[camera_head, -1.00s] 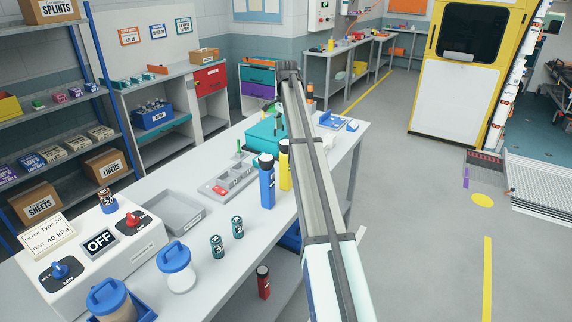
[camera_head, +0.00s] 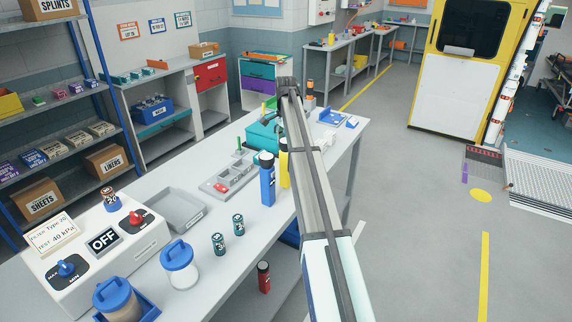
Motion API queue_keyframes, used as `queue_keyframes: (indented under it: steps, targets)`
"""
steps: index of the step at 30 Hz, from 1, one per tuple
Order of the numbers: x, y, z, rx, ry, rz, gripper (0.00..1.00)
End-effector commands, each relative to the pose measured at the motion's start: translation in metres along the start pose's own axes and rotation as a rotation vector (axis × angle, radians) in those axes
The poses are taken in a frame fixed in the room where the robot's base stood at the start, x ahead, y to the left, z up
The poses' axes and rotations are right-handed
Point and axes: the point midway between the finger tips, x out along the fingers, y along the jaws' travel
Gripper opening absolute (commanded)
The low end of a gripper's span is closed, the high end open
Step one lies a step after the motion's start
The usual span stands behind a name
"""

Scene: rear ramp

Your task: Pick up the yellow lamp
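The yellow lamp (camera_head: 284,170), a slim upright cylinder with a dark top, stands on the long white workbench (camera_head: 208,277). It is just behind and to the right of a similar blue lamp (camera_head: 267,184). My arm passes close along its right side in the picture and may cover part of it.
A grey block with slots (camera_head: 229,182), a grey tray (camera_head: 178,209), small dark batteries (camera_head: 238,225) and a blue-lidded jar (camera_head: 178,267) share the bench. A teal case (camera_head: 262,134) stands behind the lamps. A red lamp (camera_head: 263,277) is below the bench top.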

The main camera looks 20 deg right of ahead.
Motion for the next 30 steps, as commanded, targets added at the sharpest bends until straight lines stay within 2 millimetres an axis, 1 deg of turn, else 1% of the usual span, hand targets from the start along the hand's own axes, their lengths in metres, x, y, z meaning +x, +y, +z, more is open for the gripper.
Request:
queue_keyframes:
  steps: [1, 2, 3, 13, 19, 23, 26, 30]
  targets:
    - [0.001, 0.000, 0.000, 0.000, 0.000, 0.001, 0.18]
    - [0.001, 0.000, 0.000, 0.000, 0.000, 0.001, 0.07]
    - [0.001, 0.000, 0.000, 0.000, 0.000, 0.001, 0.00]
    - [-0.001, 0.000, 0.000, 0.000, 0.000, 0.001, 0.00]
    - [-0.012, -0.001, -0.001, 0.000, 0.001, -0.001, 0.00]
    - [-0.028, -0.001, -0.001, 0.000, 0.001, -0.001, 0.00]
    - [-0.048, -0.002, -0.001, 0.000, 0.001, -0.002, 0.00]
    - [-0.084, -0.003, -0.002, 0.000, 0.002, -0.003, 0.00]
